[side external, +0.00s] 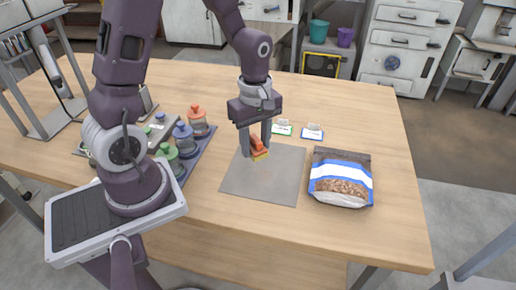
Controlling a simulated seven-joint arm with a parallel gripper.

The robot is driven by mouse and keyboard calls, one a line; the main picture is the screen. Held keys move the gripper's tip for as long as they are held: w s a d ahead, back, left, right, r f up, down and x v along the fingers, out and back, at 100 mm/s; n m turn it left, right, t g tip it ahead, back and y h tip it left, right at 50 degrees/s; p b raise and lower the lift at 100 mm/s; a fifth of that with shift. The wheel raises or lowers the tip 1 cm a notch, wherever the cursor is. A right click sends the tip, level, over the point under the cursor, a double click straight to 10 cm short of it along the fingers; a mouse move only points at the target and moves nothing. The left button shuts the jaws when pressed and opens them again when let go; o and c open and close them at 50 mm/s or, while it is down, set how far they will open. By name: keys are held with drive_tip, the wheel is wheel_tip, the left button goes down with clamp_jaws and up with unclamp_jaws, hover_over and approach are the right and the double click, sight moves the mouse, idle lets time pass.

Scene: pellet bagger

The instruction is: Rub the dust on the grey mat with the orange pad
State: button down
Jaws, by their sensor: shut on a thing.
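The grey mat (262,188) lies flat on the wooden table, right of my arm's base. My gripper (257,148) points down over the back part of the mat. It is shut on the orange pad (259,144), which has a yellowish lower layer. The pad is at or just above the mat; I cannot tell if it touches. Dust is hard to make out on the mat at this size.
Two small cards (313,132) stand behind the mat. Several lidded jars (184,138) stand on a tray to the left. The table's front right is clear.

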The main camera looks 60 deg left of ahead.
sight(256, 176)
drive_tip(key=shift+f, duration=0.3)
drive_tip(key=shift+f, duration=3.75)
drive_tip(key=shift+w+d+f, duration=0.3)
drive_tip(key=shift+w+d, duration=0.15)
drive_tip(key=shift+w, duration=0.1)
drive_tip(key=shift+w+d+r, duration=0.1)
drive_tip(key=shift+w+d, duration=0.75)
drive_tip(key=shift+d, duration=0.05)
drive_tip(key=shift+s+a, duration=1.35)
drive_tip(key=shift+s, duration=0.05)
drive_tip(key=shift+r, duration=4.15)
